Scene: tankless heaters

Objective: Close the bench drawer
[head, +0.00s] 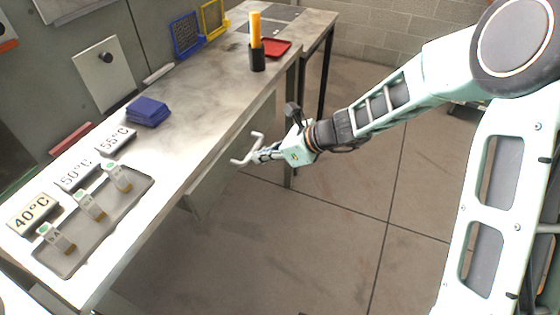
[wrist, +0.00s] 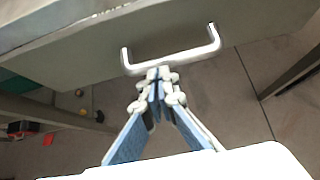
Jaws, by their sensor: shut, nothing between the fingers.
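The bench drawer (head: 222,168) is a grey front panel under the bench top's right edge; how far it stands out is hard to tell. Its silver bar handle (head: 241,161) sticks out toward my gripper (head: 256,156). In the wrist view the drawer front (wrist: 80,62) fills the upper part, with the handle (wrist: 185,55) across the middle. My gripper (wrist: 158,74) is shut and empty, with its fingertips at the left part of the handle bar. Whether they touch the bar cannot be told.
The bench top (head: 200,110) carries a metal tray (head: 105,225) with several small tagged items, temperature signs (head: 75,175), blue cloths (head: 148,111), a black cup (head: 257,58) and a red tray (head: 277,47). The floor (head: 340,220) to the right is clear.

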